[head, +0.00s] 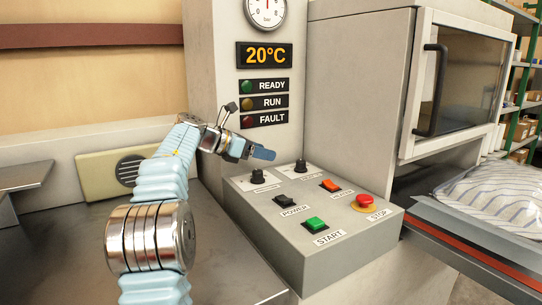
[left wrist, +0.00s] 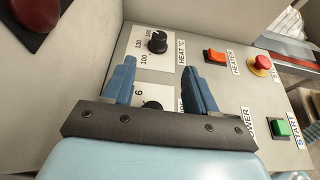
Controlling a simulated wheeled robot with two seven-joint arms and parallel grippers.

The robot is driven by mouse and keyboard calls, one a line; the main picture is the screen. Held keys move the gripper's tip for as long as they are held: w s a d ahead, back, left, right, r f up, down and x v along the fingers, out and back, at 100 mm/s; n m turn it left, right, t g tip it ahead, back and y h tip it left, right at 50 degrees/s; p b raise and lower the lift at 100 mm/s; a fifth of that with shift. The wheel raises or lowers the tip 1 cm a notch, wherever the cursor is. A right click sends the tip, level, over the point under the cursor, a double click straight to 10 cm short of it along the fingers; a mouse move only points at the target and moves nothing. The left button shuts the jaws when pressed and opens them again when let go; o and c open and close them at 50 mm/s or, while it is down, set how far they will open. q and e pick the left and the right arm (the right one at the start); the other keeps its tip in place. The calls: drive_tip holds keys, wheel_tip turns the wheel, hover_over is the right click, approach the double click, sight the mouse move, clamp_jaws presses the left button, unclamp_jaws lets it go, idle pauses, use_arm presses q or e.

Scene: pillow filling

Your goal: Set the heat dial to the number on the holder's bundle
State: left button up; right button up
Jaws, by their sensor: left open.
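My left gripper (head: 262,153) is open and empty, above the panel's back left part. In the left wrist view its two blue fingers (left wrist: 158,72) are spread, with the heat dial beyond their tips. I see no holder or numbered bundle. My right gripper is not in view.
A second knob (head: 258,177) sits beside the heat dial, partly hidden by the gripper in the wrist view. The panel also bears a power switch (head: 286,197), orange heater switch (head: 330,186), green start button (head: 315,224) and red stop button (head: 367,202). The display (head: 264,55) reads 20°C.

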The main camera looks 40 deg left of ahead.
use_arm(q)
drive_tip(key=w+d+r+n+t+y, duration=0.25)
drive_tip(key=w+r+t, duration=0.2)
drive_tip(key=w, duration=0.25)
drive_tip(key=n+g+y, duration=0.1)
drive_tip(key=n+y, duration=0.7)
drive_tip(key=y, duration=0.1)
hover_over(302, 162)
drive_tip(key=s+d, duration=0.2)
drive_tip(key=d, duration=0.1)
drive_tip(key=s+d+f+n+g+y, duration=0.1)
drive_tip(key=s+d+g, duration=0.1)
drive_tip(key=s+d+f+n+g+y, duration=0.1)
drive_tip(key=s+d+f+g, duration=0.1)
drive_tip(key=s+d+f+n+g+y, duration=0.1)
drive_tip(key=s+d+g, duration=0.1)
drive_tip(key=shift+s+f, duration=0.25)
drive_tip(key=shift+s, duration=0.15)
drive_tip(key=shift+s+d+f, duration=0.1)
drive_tip(key=shift+s+f, duration=0.1)
drive_tip(key=shift+g, duration=0.25)
drive_tip(key=p+x, duration=0.1)
drive_tip(key=x, duration=1.2)
drive_tip(key=shift+w+a+p, duration=0.15)
drive_tip(key=shift+a+p, duration=0.1)
drive_tip(key=shift+p, duration=0.1)
